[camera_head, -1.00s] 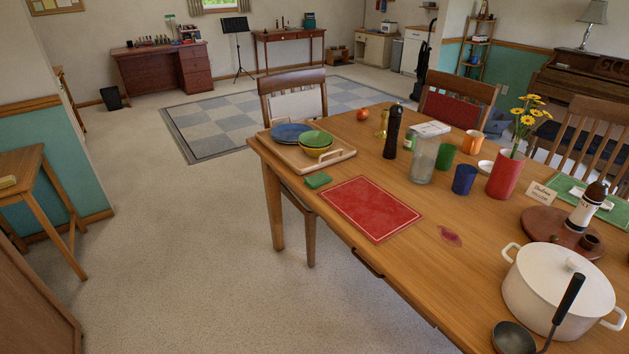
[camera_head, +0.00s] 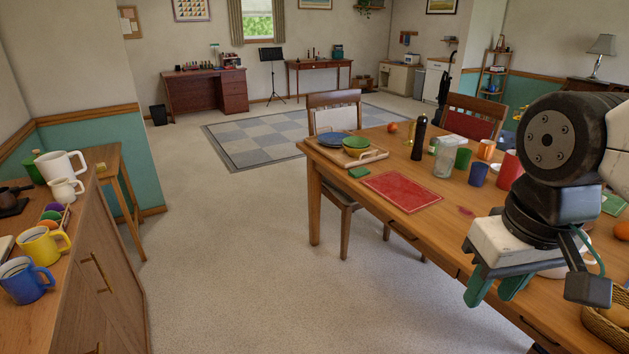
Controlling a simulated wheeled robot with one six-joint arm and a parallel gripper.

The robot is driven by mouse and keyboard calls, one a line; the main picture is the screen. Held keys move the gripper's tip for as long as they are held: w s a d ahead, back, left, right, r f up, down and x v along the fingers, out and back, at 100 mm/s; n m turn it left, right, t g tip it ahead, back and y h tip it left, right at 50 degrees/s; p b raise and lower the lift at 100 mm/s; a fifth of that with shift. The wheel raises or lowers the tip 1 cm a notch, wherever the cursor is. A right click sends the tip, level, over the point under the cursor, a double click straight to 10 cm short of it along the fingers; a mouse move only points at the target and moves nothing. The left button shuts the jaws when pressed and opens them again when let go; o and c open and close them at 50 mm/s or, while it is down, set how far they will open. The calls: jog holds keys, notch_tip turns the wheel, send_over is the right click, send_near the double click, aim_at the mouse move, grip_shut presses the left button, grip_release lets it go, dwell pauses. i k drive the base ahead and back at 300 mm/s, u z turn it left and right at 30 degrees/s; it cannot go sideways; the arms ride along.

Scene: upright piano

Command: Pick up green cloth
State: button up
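The green cloth (camera_head: 359,172) is a small folded square. It lies flat on the wooden table (camera_head: 395,222), between the wooden tray and the red placemat, near the table's left edge. My gripper (camera_head: 496,291) is at the right of the view, in front of the table's near side. It points down, with its two green fingers apart and nothing seen between them. It is well to the right of the cloth and nearer to me. My arm hides part of the table's right side.
A tray (camera_head: 372,157) with stacked dishes stands behind the cloth; a red placemat (camera_head: 403,191) lies beside it. A pepper mill (camera_head: 419,138) and cups stand farther right. A cabinet (camera_head: 95,285) with mugs is at left. Open carpet (camera_head: 235,260) lies between.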

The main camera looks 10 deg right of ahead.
aim_at(356, 173)
jog(key=u, duration=0.55)
jog(key=i, duration=1.05)
jog(key=u, duration=0.4)
jog(key=i, duration=0.95)
jog(key=z, duration=1.15)
jog(key=i, duration=0.95)
jog(key=z, duration=0.85)
